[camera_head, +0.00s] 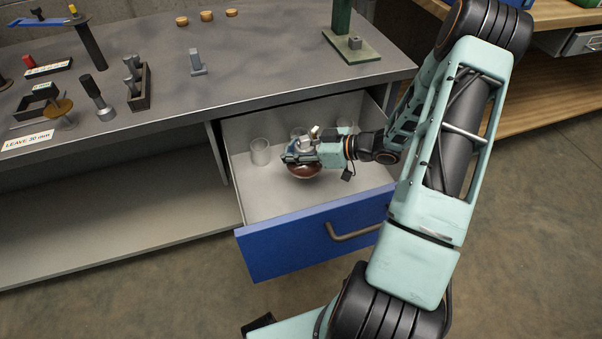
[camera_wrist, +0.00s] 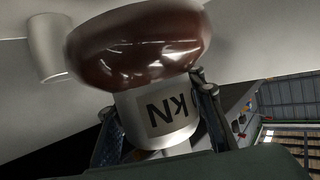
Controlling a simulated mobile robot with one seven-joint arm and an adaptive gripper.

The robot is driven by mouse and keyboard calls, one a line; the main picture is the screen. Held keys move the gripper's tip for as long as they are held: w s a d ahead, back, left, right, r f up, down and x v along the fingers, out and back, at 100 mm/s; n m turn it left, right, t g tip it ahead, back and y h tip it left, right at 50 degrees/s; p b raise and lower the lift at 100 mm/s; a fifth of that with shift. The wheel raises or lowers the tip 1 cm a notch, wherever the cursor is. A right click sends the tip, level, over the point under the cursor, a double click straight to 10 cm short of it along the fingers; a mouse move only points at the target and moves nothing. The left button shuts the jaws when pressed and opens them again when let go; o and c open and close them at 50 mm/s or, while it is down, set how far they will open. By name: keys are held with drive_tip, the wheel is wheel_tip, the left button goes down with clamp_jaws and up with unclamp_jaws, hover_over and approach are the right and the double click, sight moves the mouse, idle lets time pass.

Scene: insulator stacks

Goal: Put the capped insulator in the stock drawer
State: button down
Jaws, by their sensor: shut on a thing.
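The stock drawer (camera_head: 285,205) is pulled open under the bench, with a blue front (camera_head: 300,246). My gripper (camera_head: 302,150) is over the inside of the drawer and is shut on the capped insulator (camera_head: 305,172). In the head view the insulator's brown disc shows below the gripper, with a pale metal part above. In the wrist view the glossy brown disc (camera_wrist: 140,45) fills the upper middle, and its grey cap (camera_wrist: 158,122) marked "kN" sits between my fingers (camera_wrist: 165,125). I cannot tell whether the disc touches the drawer floor.
Several whitish cups stand in the drawer, one at left (camera_head: 260,151) and others toward the back (camera_head: 344,126). The drawer's front floor is clear. The bench top (camera_head: 250,70) overhangs the drawer's back and holds tools, corks (camera_head: 207,16) and a green post (camera_head: 341,20).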

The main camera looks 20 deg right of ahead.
sight(311, 165)
drive_tip(key=shift+w+f+b, duration=0.1)
drive_tip(key=shift+f+b, duration=0.9)
drive_tip(key=shift+f, duration=2.35)
drive_tip(key=shift+f, duration=0.15)
drive_tip(key=c, duration=1.2)
unclamp_jaws()
drive_tip(key=shift+c, duration=0.2)
drive_tip(key=p+v, duration=0.2)
drive_tip(key=v, duration=0.5)
drive_tip(key=shift+s+d, duration=0.2)
drive_tip(key=shift+s, duration=0.05)
drive_tip(key=shift+r, duration=0.2)
